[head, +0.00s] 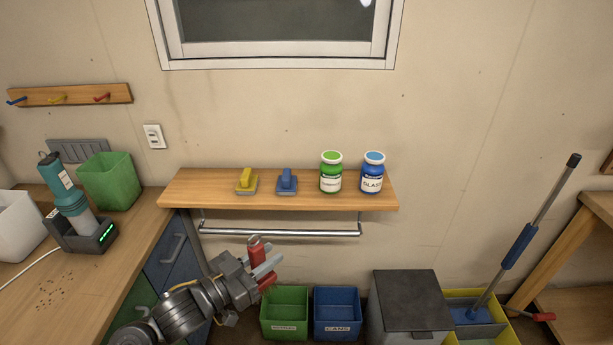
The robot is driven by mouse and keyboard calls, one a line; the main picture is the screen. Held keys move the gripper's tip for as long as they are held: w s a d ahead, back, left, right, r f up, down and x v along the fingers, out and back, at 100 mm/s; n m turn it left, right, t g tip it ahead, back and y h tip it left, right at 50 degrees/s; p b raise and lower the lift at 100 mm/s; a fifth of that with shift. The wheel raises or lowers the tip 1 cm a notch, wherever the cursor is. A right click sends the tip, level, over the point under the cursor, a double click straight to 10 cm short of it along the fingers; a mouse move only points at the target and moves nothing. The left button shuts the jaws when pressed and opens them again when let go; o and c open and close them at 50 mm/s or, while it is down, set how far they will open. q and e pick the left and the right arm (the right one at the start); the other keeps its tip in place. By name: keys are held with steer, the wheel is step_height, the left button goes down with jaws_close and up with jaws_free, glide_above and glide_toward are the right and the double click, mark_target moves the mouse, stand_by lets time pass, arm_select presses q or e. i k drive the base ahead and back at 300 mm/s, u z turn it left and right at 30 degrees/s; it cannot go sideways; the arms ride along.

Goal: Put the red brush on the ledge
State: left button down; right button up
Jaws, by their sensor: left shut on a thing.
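The red brush (257,251) is upright in my left gripper (268,265), whose grey fingers are shut on it. Part of the brush is hidden behind the fingers. The gripper is below and in front of the wooden ledge (212,191), left of its middle, and the brush is apart from the ledge top. On the ledge stand a yellow brush (246,181), a blue brush (287,181), a green-lidded bottle (331,172) and a blue bottle (373,173). My right gripper is not in view.
A metal rail (290,233) hangs under the ledge. Below are a green bin (285,318), a blue bin (337,314) and a dark-lidded box (411,300). A mop (521,246) leans at right. A workbench (105,275) stands at left. The ledge's left end is bare.

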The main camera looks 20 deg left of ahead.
mark_target(193, 184)
steer(key=u, duration=0.15)
steer(key=i, duration=0.85)
steer(key=u, duration=0.4)
